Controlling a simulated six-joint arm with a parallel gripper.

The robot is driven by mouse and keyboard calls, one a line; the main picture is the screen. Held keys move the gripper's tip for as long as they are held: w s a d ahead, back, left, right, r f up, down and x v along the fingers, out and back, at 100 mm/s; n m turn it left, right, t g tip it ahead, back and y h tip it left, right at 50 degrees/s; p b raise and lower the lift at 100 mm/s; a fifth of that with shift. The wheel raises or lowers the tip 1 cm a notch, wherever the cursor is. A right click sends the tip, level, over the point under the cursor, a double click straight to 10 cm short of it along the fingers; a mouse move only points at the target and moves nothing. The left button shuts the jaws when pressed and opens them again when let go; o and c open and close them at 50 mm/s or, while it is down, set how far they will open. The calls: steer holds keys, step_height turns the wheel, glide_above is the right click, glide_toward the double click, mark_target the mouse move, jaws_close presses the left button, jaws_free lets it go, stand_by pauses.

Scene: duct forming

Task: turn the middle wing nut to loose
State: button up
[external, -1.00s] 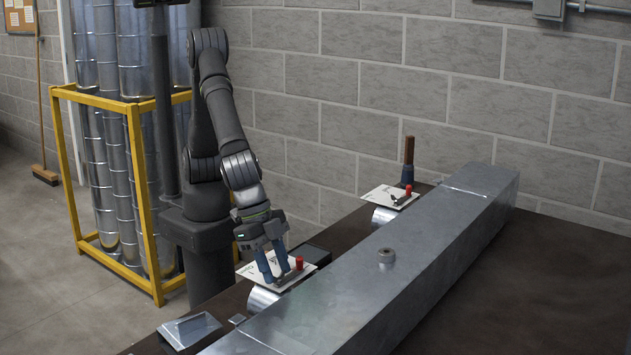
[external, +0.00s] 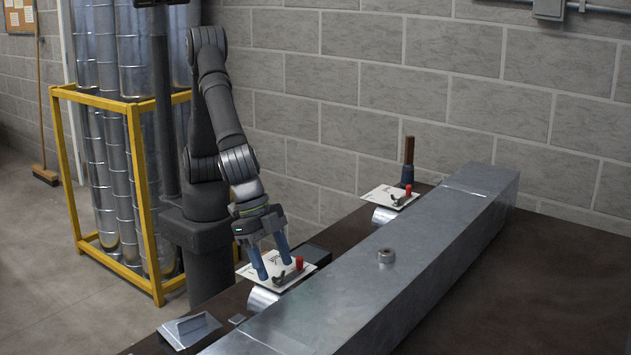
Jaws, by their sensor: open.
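A dark wing nut (external: 279,279) sits on a white plate (external: 302,280) beside a red marker (external: 299,263), nearer me than a second such plate. My gripper (external: 274,269) points down at this plate. Its two blue fingers are apart and empty, with the wing nut close beside and just below the right fingertip. The nut's exact turn angle is too small to tell. Another wing nut (external: 396,201) with a red marker (external: 407,190) is on the farther white plate (external: 376,194).
A long metal duct (external: 400,265) runs along the table, with short round stubs (external: 262,300) under the plates. A brown-and-blue-handled tool (external: 408,160) stands behind the far plate. A metal piece (external: 190,328) lies at the front left. The table's right side is clear.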

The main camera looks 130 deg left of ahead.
steer(key=v, duration=1.6)
steer(key=shift+d, duration=0.1)
steer(key=x, duration=1.7)
steer(key=shift+f, duration=0.15)
